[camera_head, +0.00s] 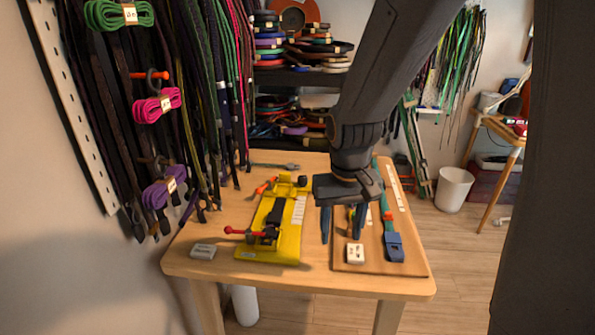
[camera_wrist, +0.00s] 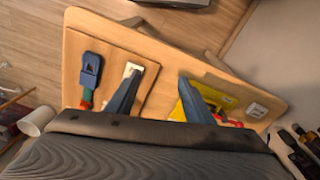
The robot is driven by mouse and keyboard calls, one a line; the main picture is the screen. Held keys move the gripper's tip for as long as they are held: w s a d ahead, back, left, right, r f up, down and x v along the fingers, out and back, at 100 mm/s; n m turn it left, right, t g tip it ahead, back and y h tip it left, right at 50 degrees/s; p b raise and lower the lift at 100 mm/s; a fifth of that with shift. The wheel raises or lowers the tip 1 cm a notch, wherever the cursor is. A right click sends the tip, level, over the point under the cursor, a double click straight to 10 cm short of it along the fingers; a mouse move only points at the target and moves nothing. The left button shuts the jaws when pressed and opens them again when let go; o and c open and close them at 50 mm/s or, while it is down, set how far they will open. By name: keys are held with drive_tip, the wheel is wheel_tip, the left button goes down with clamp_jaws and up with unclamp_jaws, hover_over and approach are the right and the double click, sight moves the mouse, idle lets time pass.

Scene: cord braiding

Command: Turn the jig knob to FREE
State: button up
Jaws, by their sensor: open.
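The yellow jig (camera_head: 289,238) lies on the table, left of my gripper. It carries dark parts along its middle, a red-handled lever (camera_head: 243,232) at the near end and an orange lever (camera_head: 265,186) at the far end. A small black knob-like part (camera_head: 302,181) sits at its far right corner; its setting and any FREE label are too small to read. My gripper (camera_head: 341,228) is open and empty, pointing down above the wooden board. In the wrist view, my fingers (camera_wrist: 159,82) are apart and one partly hides the jig (camera_wrist: 219,99).
The brown board (camera_head: 382,262) holds a white block (camera_head: 355,254) and a blue clip (camera_head: 394,247) on a green and orange strap. Another white block (camera_head: 203,251) lies at the table's near left. Cords hang along the left wall. Bare tabletop (camera_head: 190,267) shows at the near left.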

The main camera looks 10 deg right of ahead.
drive_tip(key=w+m+t+p, duration=0.1)
drive_tip(key=w+p, duration=0.1)
drive_tip(key=w, duration=1.5)
drive_tip(key=m+t+h+p, duration=0.1)
drive_tip(key=m+t+p, duration=0.1)
drive_tip(key=p, duration=0.1)
approach(303, 177)
drive_tip(key=f, duration=0.1)
drive_tip(key=shift+p+x, duration=0.7)
drive_tip(key=shift+x, duration=3)
drive_tip(key=shift+c, duration=0.2)
drive_tip(key=shift+t, duration=0.3)
drive_tip(key=c, duration=1)
